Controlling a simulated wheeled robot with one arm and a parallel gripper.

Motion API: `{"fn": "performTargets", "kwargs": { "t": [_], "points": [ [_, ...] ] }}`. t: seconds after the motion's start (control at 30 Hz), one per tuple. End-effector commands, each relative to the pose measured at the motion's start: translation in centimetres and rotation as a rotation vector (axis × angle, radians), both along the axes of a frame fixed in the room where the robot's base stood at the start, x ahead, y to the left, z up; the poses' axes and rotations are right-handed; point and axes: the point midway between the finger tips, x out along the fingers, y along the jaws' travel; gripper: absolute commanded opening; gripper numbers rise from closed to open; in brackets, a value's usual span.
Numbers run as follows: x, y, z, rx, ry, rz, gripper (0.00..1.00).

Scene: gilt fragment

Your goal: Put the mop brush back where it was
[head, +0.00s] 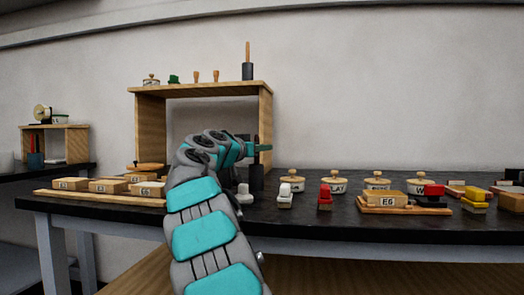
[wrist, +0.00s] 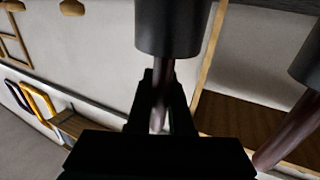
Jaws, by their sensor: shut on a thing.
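My gripper (wrist: 160,95) is shut around the reddish-brown handle (wrist: 159,80) of a mop brush. Its dark cylindrical head (wrist: 168,25) fills the top middle of the wrist view. In the head view my gripper (head: 262,148) is at the shelf's right side, and a dark cylinder (head: 257,178) shows just below it. I cannot tell whether that cylinder touches the table. A similar brush with a dark cylinder (head: 247,71) and wooden handle stands upright on top of the shelf. A second handle (wrist: 290,130) and dark cylinder also show at the right of the wrist view.
The wooden shelf (head: 262,98) stands on the black table (head: 310,225), with a pot (head: 151,80) and small wooden-handled items on top. Labelled blocks (head: 108,186) lie left. White (head: 284,196) and red (head: 325,197) items and several lidded pots stand right, leaving narrow gaps.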

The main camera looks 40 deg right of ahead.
Motion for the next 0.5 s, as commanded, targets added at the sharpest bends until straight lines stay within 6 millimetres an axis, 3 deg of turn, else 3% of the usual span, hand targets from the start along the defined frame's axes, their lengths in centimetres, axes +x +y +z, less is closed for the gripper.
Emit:
{"fn": "performTargets", "kwargs": {
  "t": [0.37,0.4,0.5],
  "points": [
    [0.03,0.02,-0.33,-0.001,-0.001,0.001,0.00],
    [0.03,0.03,-0.24,-0.001,-0.001,0.001,0.21],
    [0.02,0.03,-0.17,-0.001,-0.001,0.001,0.32]
  ]
}}
